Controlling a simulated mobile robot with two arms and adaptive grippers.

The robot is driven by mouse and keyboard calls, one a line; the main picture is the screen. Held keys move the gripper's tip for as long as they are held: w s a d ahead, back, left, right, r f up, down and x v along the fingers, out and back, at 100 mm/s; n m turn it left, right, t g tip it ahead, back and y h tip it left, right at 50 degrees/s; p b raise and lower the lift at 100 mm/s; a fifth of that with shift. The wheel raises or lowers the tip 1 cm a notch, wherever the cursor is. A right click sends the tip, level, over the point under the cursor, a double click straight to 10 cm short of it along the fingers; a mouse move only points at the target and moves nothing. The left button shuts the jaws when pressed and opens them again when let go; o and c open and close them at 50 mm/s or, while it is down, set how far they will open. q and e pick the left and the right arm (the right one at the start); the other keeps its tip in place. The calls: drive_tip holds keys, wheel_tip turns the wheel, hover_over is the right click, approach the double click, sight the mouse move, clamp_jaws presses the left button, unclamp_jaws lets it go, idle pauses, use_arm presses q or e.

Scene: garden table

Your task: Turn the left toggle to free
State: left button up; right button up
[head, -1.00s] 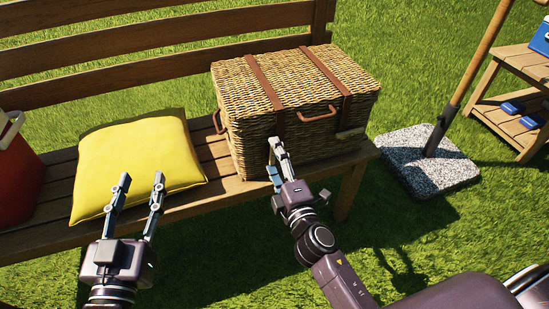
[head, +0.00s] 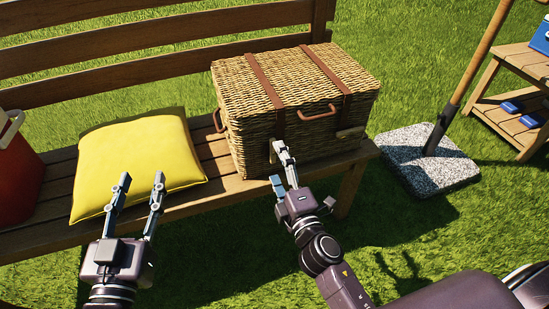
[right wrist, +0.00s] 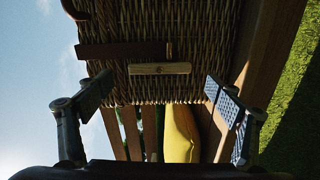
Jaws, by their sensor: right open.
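The wicker basket (head: 250,140) stands shut on the bench with two brown straps down its front. The left toggle is a pale wooden bar (right wrist: 160,69), seen in the right wrist view. It lies parallel to its strap (right wrist: 122,50), beside it rather than across it. In the head view it shows small and upright (head: 273,152), partly beside my finger. My right gripper (head: 279,164) is open and empty in front of it. In the right wrist view its fingers (right wrist: 160,94) stand apart, below the toggle in the picture. My left gripper (head: 142,180) is open and empty before the cushion.
The right toggle (head: 350,132) lies across the right strap. A brown handle (head: 317,113) sits between the straps. A yellow cushion (head: 140,160) and a red cooler (head: 18,175) are on the bench (head: 210,190). A stone base (head: 425,160) with a pole stands right.

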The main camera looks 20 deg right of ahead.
drive_tip(key=shift+s+d, duration=0.1)
drive_tip(key=shift+s, duration=2.4)
